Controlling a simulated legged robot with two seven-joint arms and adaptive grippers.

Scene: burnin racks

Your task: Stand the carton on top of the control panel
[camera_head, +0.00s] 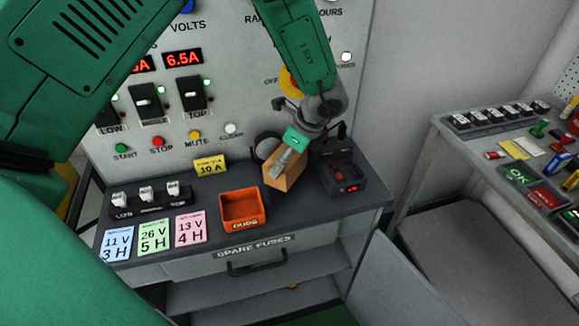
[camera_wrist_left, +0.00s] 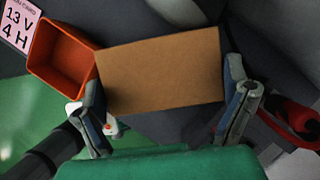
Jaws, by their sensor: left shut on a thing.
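The brown carton (camera_head: 287,178) is a small plain box, tilted, at the worktop between the orange bin and the black device. My left gripper (camera_head: 284,160) is shut on it from above. In the left wrist view the carton (camera_wrist_left: 160,65) lies between the two fingers of my left gripper (camera_wrist_left: 164,85). I cannot tell whether the carton touches the worktop. The control panel (camera_head: 215,95) is the upright grey face behind, with switches, lamps and red displays. Its top edge is out of view. My right gripper is not in view.
The orange bin (camera_head: 243,224) marked DUDS stands on the worktop, left of the carton. A black device (camera_head: 340,166) with a red display stands right of it. Fuses (camera_head: 146,194) and colored cards (camera_head: 154,236) are at left. A side table (camera_head: 450,133) with parts stands right.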

